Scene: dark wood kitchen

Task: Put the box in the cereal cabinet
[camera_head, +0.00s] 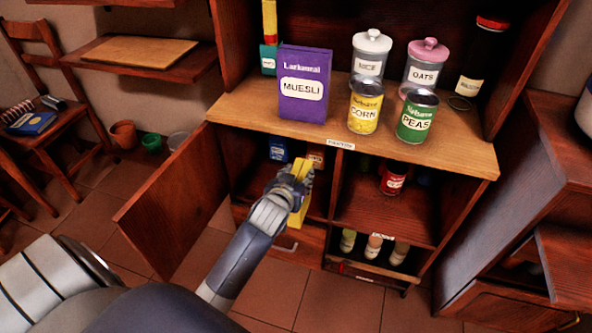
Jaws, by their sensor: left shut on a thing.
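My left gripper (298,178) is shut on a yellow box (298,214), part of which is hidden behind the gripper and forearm. It is at the opening of the lower left compartment of the wooden cabinet (425,162). A dark blue box (279,149) and a brown box (316,158) stand inside that compartment. I cannot tell whether the held box touches the shelf. The compartment's door (172,204) stands open to the left. My right gripper is not in view.
The cabinet top holds a purple muesli box (304,84), a corn can (365,107), a peas can (416,117) and jars. The right compartment holds a red can (393,179). A drawer (294,243) sits below the left compartment. A chair (45,125) stands left.

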